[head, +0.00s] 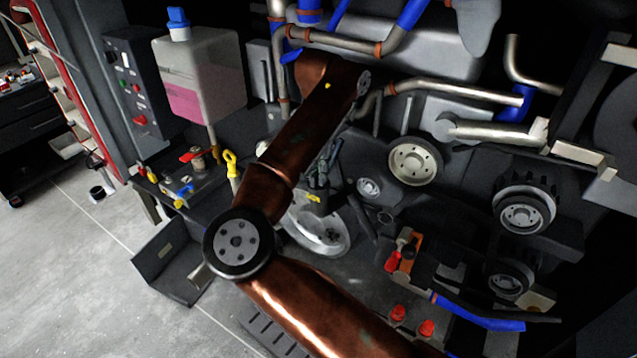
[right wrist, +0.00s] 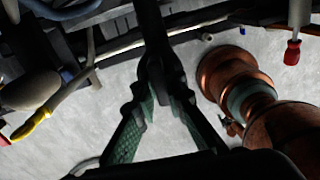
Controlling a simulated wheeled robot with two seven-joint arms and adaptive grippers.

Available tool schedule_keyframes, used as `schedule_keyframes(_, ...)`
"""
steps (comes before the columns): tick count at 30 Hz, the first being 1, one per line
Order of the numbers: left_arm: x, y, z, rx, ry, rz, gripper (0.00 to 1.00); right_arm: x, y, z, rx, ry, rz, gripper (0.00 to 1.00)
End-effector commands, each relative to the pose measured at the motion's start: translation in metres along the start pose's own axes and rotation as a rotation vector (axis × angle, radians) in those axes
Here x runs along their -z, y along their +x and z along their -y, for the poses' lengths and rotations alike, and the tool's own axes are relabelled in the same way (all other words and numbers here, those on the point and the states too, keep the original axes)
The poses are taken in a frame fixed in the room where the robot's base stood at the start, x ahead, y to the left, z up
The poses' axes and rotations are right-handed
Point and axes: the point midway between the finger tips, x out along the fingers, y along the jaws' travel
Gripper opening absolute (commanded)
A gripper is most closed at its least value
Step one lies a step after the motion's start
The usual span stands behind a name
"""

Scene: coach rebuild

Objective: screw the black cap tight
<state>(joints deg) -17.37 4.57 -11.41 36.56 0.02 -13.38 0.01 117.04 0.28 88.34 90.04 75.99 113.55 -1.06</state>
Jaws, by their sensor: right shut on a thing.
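My right gripper (right wrist: 156,75) shows in the right wrist view with its two green-padded fingers closing together on a dark thing (right wrist: 150,28). This dark thing runs up from the fingertips; its shape is hard to make out, and I cannot tell whether it is the black cap. In the head view my copper right arm crosses the middle, and the gripper is mostly hidden by it. I cannot pick out the black cap in the head view. My left gripper is not in view.
A tank of pink liquid (head: 205,95) with a blue cap (head: 178,24) stands at the left. Engine pulleys (head: 414,162) and pipes (head: 455,90) crowd the right. A yellow handle (right wrist: 32,124) and a red-handled tool (right wrist: 292,52) show in the wrist view.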

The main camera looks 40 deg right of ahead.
Motion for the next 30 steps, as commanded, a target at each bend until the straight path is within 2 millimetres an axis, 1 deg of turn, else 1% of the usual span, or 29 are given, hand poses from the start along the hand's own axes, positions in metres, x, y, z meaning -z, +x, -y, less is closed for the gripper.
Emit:
schedule_keyframes(1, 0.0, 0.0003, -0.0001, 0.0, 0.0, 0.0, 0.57, 0.0007, -0.0029, -0.0031, -0.009, 0.039, 0.004, 0.0)
schedule_keyframes(5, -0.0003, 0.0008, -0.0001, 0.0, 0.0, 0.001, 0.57, 0.0005, -0.0046, -0.0033, -0.01, 0.129, 0.005, 0.0)
schedule_keyframes(11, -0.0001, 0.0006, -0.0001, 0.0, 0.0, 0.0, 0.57, 0.0006, -0.0061, -0.0034, -0.012, 0.14, 0.006, 0.0)
schedule_keyframes(12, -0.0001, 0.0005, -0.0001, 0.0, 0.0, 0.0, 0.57, 0.0005, -0.0062, -0.0033, -0.012, 0.14, 0.006, 0.13)
schedule_keyframes(18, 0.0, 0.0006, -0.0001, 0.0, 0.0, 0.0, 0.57, -0.0003, -0.0047, -0.0015, -0.008, 0.142, 0.004, 0.27)
schedule_keyframes(20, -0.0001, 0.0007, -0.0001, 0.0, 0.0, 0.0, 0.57, -0.0007, -0.0042, -0.0009, -0.007, 0.143, 0.003, 0.31)
schedule_keyframes(26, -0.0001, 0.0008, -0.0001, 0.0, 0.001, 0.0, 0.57, -0.001, -0.0033, -0.0001, -0.005, 0.144, 0.002, 0.31)
schedule_keyframes(30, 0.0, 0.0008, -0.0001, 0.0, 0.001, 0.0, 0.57, -0.0007, -0.0028, -0.0003, -0.004, 0.144, 0.001, 0.41)
